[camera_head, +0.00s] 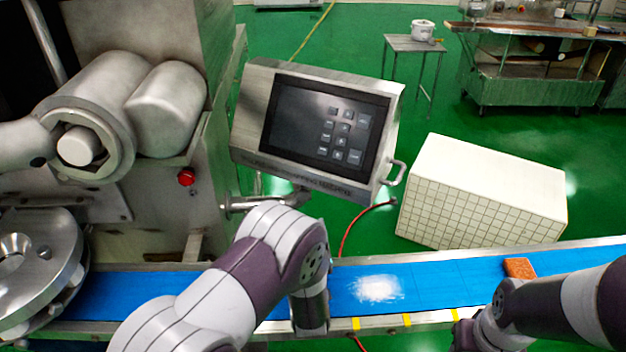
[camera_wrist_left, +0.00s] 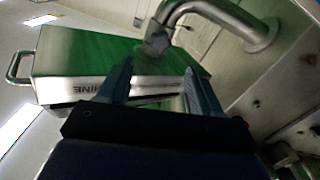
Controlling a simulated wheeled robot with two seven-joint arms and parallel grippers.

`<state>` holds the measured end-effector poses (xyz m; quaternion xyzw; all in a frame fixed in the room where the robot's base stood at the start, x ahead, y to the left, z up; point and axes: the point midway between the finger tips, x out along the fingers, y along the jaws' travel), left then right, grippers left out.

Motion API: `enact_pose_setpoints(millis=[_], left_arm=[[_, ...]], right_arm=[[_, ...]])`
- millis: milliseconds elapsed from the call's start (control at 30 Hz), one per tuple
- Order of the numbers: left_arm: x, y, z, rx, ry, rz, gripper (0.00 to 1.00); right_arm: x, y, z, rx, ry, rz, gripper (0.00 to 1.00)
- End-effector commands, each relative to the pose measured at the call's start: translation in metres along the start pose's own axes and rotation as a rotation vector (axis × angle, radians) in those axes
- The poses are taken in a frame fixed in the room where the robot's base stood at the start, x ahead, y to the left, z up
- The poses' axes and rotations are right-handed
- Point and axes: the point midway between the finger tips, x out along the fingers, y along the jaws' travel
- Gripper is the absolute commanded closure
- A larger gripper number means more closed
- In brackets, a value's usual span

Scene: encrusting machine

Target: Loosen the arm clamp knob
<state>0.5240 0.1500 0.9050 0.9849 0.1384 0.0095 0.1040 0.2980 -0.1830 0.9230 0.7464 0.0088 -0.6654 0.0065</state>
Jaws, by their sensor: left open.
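The control panel (camera_head: 322,128) stands tilted on a metal support arm (camera_head: 243,204) beside the machine. In the left wrist view, the panel (camera_wrist_left: 75,60) shows from below, and the bent metal pipe (camera_wrist_left: 205,8) of the support arm reaches it. A small grey faceted piece at the pipe's end, which looks like the clamp knob (camera_wrist_left: 157,45), sits just beyond my left fingertips. My left gripper (camera_wrist_left: 156,68) is open, its two dark fingers apart with nothing visibly held. In the head view my left arm hides this gripper.
A blue conveyor belt (camera_head: 440,288) crosses the front, with white powder (camera_head: 378,288) and an orange-brown block (camera_head: 519,268) on it. The machine with a red button (camera_head: 186,177) is at left. A white tiled block (camera_head: 485,190) stands behind the belt. A red cable hangs near the panel.

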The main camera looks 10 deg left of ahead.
Motion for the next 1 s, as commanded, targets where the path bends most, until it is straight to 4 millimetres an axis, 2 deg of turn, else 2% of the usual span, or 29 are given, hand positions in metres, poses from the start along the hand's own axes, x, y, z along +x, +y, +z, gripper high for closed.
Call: enact_pose_setpoints(millis=[67,167,400,533,700,933,967,1000], left_arm=[[0.005,-0.001,-0.001,-0.001,0.010,-0.003,0.36],[0.024,-0.002,-0.002,-0.002,0.011,-0.005,0.36],[0.086,-0.001,-0.002,-0.001,0.009,-0.003,0.36],[0.110,-0.001,-0.002,0.000,0.008,-0.002,0.36],[0.125,-0.001,-0.002,0.000,0.007,-0.001,0.36],[0.126,-0.001,-0.002,0.000,0.007,-0.001,0.36],[0.126,-0.001,-0.002,0.000,0.007,-0.001,0.39],[0.126,-0.001,-0.002,0.000,0.007,-0.001,0.52]], right_arm=[[-0.001,0.000,0.000,0.000,0.000,0.000,0.57],[-0.002,0.000,0.000,0.000,0.000,0.000,0.57],[-0.006,0.000,-0.001,0.000,0.000,0.000,0.57],[-0.007,0.000,-0.001,0.000,0.000,0.000,0.57],[-0.007,0.000,-0.001,0.000,0.000,0.000,0.57],[-0.007,0.000,-0.001,0.000,0.000,0.000,0.57],[-0.007,0.000,-0.001,0.000,0.000,0.000,0.57],[-0.007,0.000,-0.001,0.000,0.000,0.000,0.57]])
